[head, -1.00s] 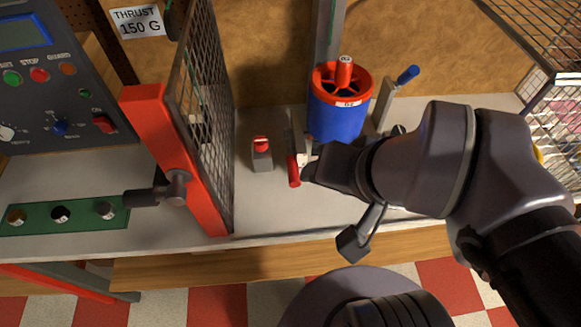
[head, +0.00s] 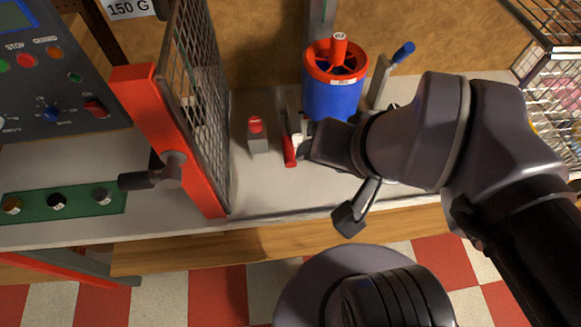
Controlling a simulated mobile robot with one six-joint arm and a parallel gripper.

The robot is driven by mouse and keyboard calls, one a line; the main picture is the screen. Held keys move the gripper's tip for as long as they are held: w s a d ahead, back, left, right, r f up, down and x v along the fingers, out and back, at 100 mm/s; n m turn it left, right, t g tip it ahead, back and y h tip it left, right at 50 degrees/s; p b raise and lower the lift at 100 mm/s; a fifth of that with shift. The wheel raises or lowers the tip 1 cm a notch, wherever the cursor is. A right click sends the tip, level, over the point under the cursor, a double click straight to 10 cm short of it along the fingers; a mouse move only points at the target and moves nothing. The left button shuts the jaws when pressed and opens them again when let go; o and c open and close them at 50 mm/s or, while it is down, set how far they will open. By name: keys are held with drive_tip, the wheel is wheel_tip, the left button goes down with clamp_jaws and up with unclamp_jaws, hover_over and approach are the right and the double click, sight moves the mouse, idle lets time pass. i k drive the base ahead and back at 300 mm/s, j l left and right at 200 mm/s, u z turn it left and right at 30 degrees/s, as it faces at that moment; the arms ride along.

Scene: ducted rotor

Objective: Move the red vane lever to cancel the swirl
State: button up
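A blue ducted rotor (head: 331,101) with a red top rim stands upright at the back of the bench. A short red lever handle (head: 289,151) sits in front of it and to its left, beside a thin grey upright piece. My gripper (head: 300,140) comes in from the right, with its tip at or just beside the red handle. I cannot tell whether it touches the handle. The fingers are small and partly hidden by my wrist, so their opening does not show.
A small grey block with a red top (head: 257,135) stands left of the handle. A red-framed mesh guard (head: 160,135) is further left. A blue-tipped lever (head: 403,51) stands right of the rotor. A wire cage is at far right. Bare bench lies in front.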

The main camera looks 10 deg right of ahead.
sight(288, 147)
drive_tip(key=k+j, duration=0.15)
drive_tip(key=j, duration=0.2)
drive_tip(key=k+j, duration=0.15)
drive_tip(key=j, duration=0.15)
drive_tip(key=k+j+z, duration=0.1)
drive_tip(key=j, duration=0.25)
drive_tip(key=k+j, duration=0.2)
drive_tip(key=j, duration=0.15)
